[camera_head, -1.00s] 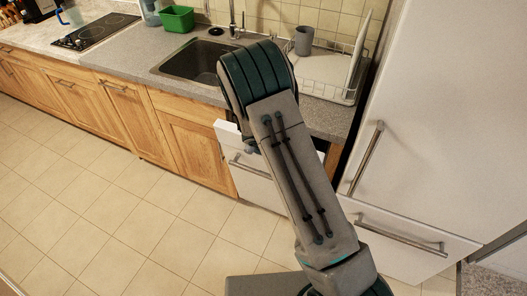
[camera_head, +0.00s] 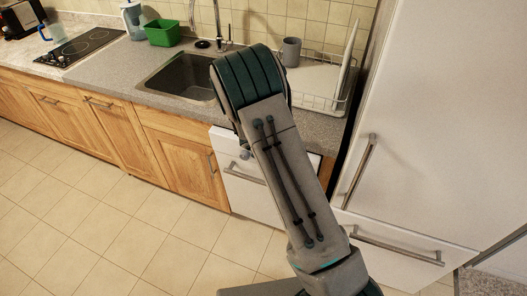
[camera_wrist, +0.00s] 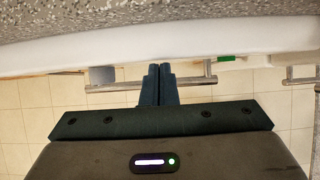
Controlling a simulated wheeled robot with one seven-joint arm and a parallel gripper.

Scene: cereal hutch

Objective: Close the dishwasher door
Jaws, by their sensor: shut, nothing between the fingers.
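The dishwasher (camera_head: 255,197) has a white front panel with a metal bar handle (camera_head: 243,175), under the counter right of the wooden cabinets. Its door stands upright or nearly so; my arm hides much of it, and I cannot tell whether a gap remains at its top. In the wrist view the door is likely the white band (camera_wrist: 215,42) below the speckled counter, with a handle bar (camera_wrist: 125,86) beneath. My gripper (camera_wrist: 160,70) is shut and empty, its fingertips at or very near the white band; contact is unclear. My arm hides it in the head view.
A sink (camera_head: 185,75), green tub (camera_head: 162,32), grey cup (camera_head: 291,51) and dish rack (camera_head: 315,103) are on the counter (camera_head: 120,73). A tall white fridge (camera_head: 430,110) with bar handles stands close on the right. The tiled floor (camera_head: 110,235) at left is clear.

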